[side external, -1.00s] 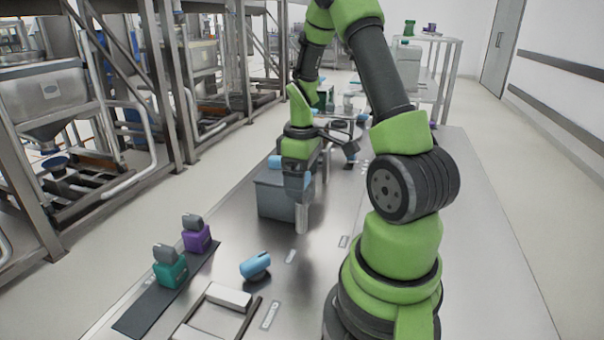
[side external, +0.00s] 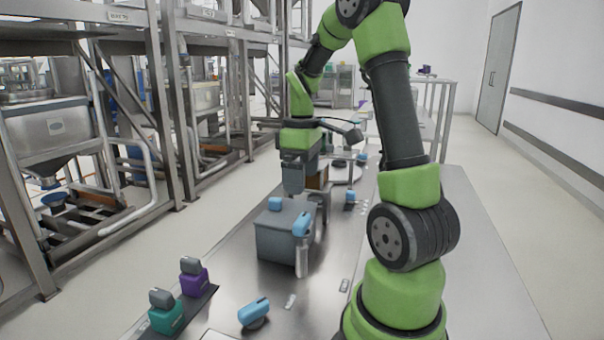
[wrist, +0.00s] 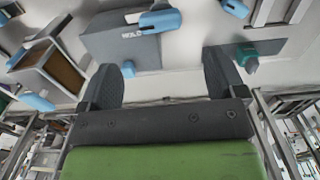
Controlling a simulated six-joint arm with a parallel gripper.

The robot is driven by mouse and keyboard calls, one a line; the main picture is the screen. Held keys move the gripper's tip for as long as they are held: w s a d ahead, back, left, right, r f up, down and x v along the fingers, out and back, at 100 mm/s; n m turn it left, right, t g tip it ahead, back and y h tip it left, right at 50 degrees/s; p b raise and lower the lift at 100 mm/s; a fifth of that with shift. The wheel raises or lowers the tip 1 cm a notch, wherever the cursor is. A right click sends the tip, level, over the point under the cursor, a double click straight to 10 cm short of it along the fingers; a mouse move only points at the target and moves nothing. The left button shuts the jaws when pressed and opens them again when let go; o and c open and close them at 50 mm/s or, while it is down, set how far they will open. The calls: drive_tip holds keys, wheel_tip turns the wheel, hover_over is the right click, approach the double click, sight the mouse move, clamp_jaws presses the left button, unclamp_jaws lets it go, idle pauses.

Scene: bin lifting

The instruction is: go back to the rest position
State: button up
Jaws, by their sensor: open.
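My gripper (side external: 293,187) hangs above and behind the grey bin in the side view, with its arm raised. In the wrist view my gripper (wrist: 165,75) has its two dark fingers wide apart with nothing held between them. The grey bin (side external: 278,245) stands on the metal bench, with one blue piece on its top left. A blue-topped metal cylinder (side external: 302,260) stands upright at its right front corner; I cannot tell if they touch. The bin (wrist: 105,45) also shows in the wrist view, beyond the left finger.
A blue-and-grey piece (side external: 254,312) lies on the bench in front. A teal block (side external: 166,318) and a purple block (side external: 194,281) stand on a dark strip at the left. An orange-brown box (side external: 316,178) is behind the gripper. Steel racks (side external: 170,110) line the left.

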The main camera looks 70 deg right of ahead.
drive_tip(key=w+a+r+m+t, duration=0.1)
drive_tip(key=a+r+t, duration=0.2)
drive_tip(key=a+r, duration=0.5)
drive_tip(key=s+a+m+t+y, duration=0.2)
drive_tip(key=s+a, duration=0.4)
drive_tip(key=a, duration=0.8)
drive_tip(key=shift+r+m+t, duration=0.4)
drive_tip(key=shift+m+t, duration=0.2)
drive_tip(key=shift+t, duration=0.5)
drive_tip(key=shift+a, duration=0.1)
